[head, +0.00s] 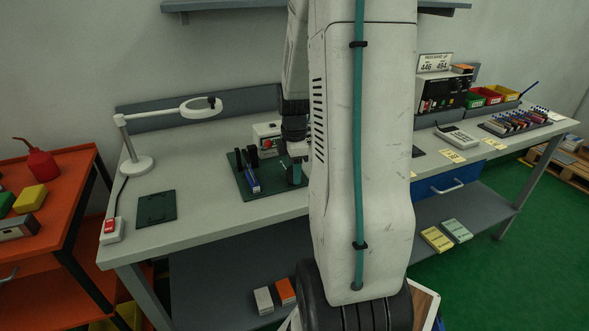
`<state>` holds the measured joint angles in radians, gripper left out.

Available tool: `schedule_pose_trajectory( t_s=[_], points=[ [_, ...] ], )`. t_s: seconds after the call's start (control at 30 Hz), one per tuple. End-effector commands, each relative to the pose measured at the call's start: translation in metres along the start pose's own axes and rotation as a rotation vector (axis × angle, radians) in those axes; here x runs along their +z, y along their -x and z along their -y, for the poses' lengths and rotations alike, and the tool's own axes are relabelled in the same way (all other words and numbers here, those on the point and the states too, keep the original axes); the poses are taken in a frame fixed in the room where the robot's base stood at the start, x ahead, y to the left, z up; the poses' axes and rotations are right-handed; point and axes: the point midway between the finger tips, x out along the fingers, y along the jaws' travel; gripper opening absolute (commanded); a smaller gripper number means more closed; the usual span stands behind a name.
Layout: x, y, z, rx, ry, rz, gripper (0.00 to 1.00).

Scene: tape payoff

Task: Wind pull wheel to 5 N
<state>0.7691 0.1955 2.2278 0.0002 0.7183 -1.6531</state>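A dark green plate (262,192) lies on the grey bench and bears a small apparatus. On it stand a white box (267,140) with a red button and a green mark, dark upright posts (241,160) and a blue block (251,180). My gripper (297,152) is lowered over the right part of the plate, by a teal and dark part (296,174). My own arm covers much of this area. I cannot make out the fingertips, the pull wheel or any force reading, nor whether the gripper touches anything.
A white magnifier lamp (138,163), a dark green mat (157,207) and a red switch box (111,229) are at the bench's left. A calculator (457,137), coloured bins (486,96) and a tool rack (516,121) are at the right. An orange cart (70,170) stands at far left.

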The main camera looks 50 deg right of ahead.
Motion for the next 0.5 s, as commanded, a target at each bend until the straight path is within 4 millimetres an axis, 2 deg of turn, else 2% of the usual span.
schedule_pose_trajectory(
  t_s=[0.27, 0.5],
  points=[
    [0.0000, 0.0003, -0.0003, 0.001, -0.037, 0.000, 0.23],
    [0.0000, 0.0004, -0.0003, 0.001, -0.171, 0.000, 0.23]
  ],
)
